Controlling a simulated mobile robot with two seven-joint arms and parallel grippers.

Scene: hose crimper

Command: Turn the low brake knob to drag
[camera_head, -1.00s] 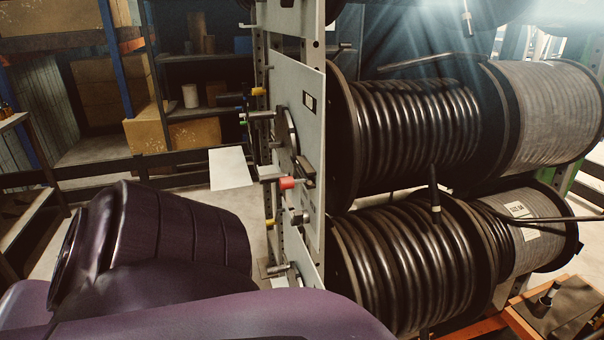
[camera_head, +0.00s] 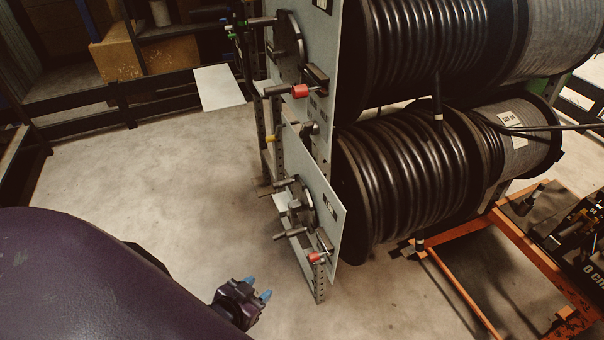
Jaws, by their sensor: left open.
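The lower reel's side panel (camera_head: 330,225) stands on the rack in the middle of the view. It carries a round hub with several dark handles (camera_head: 303,207). A small red knob (camera_head: 314,257) sits near the panel's bottom; it looks like the low brake knob, but its setting is too small to read. My left gripper (camera_head: 257,288) is at the bottom, left of and below this knob. Its two blue-tipped fingers are apart and empty, and it touches nothing. My right gripper is not in view.
The upper panel (camera_head: 323,70) has a similar red knob (camera_head: 300,91). The lower hose reel (camera_head: 400,190) stands right of the panels. An orange frame (camera_head: 455,230) is on the floor at right. Clear concrete floor (camera_head: 150,190) lies left of the rack.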

